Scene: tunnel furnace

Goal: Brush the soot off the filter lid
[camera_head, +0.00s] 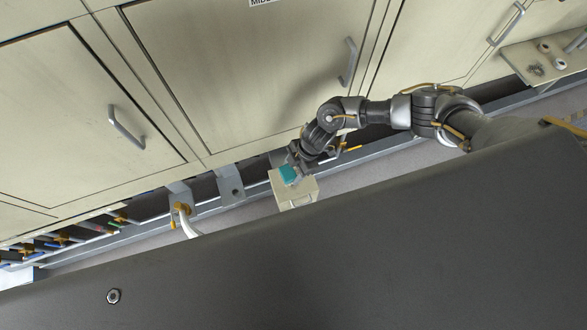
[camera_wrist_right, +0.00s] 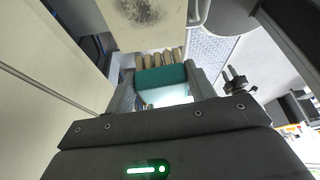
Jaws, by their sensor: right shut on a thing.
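The filter lid appears to be the cream top of a small box (camera_head: 298,192) in the head view. In the right wrist view the cream lid (camera_wrist_right: 145,38) carries a dark, speckled soot patch near the top edge. My right gripper (camera_head: 290,172) is shut on a teal brush (camera_head: 288,175). In the right wrist view the brush (camera_wrist_right: 165,76) sits between the fingers, its tan bristles pointing toward the lid. The bristle tips are close to the lid's edge, apart from the soot patch; I cannot tell whether they touch it. My left gripper is not in view.
Cream cabinet doors (camera_head: 240,75) with grey handles stand behind my right arm. A grey rail (camera_head: 145,215) runs along their foot. A white hose with a brass fitting (camera_head: 182,210) is left of the box. A cream ledge with knobs (camera_head: 550,60) is at upper right.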

